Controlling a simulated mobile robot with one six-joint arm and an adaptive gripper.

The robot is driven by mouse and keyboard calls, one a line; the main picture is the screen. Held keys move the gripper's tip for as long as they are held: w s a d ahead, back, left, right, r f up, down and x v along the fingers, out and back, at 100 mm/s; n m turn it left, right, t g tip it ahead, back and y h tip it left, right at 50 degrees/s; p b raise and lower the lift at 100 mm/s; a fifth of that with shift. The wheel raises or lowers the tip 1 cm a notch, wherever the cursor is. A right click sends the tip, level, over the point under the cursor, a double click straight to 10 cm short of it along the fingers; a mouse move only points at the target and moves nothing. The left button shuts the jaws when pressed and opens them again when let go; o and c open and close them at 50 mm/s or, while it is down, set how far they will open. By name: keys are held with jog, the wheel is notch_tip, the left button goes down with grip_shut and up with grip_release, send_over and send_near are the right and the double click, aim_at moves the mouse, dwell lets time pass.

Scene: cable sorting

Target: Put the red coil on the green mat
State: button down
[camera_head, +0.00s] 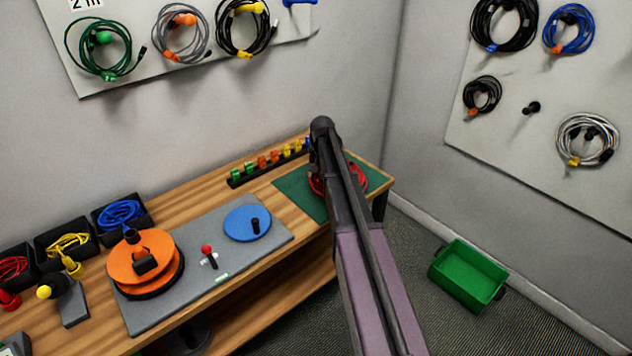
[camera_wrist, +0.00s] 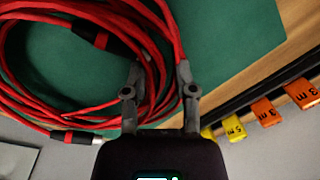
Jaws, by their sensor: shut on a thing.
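The red coil (camera_wrist: 70,108) fills the left of the wrist view, with black and red connectors on its cable. My gripper (camera_wrist: 158,78) is shut on its right side, with red strands between the fingers. The green mat (camera_wrist: 225,35) lies behind the coil. In the head view the red coil (camera_head: 360,178) shows on both sides of my arm, over the green mat (camera_head: 298,187) at the right end of the bench. My arm hides the gripper there. I cannot tell whether the coil touches the mat or is just above it.
A black rack of coloured tags (camera_head: 268,162) stands behind the mat. Left of the mat are a grey board (camera_head: 190,225) with a blue disc (camera_head: 246,224) and an orange reel (camera_head: 143,262). A green bin (camera_head: 468,275) stands on the floor at right.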

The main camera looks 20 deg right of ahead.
jog(key=shift+f+b, duration=0.65)
jog(key=shift+f, duration=0.3)
jog(key=shift+c, duration=2.1)
grip_release()
jog(key=shift+r, duration=0.2)
notch_tip(320, 180, up, 12)
jog(key=d+p, duration=0.1)
jog(key=p, duration=1.1)
jog(key=shift+s+f, duration=0.2)
jog(key=shift+s, duration=0.1)
jog(key=shift+d, duration=0.1)
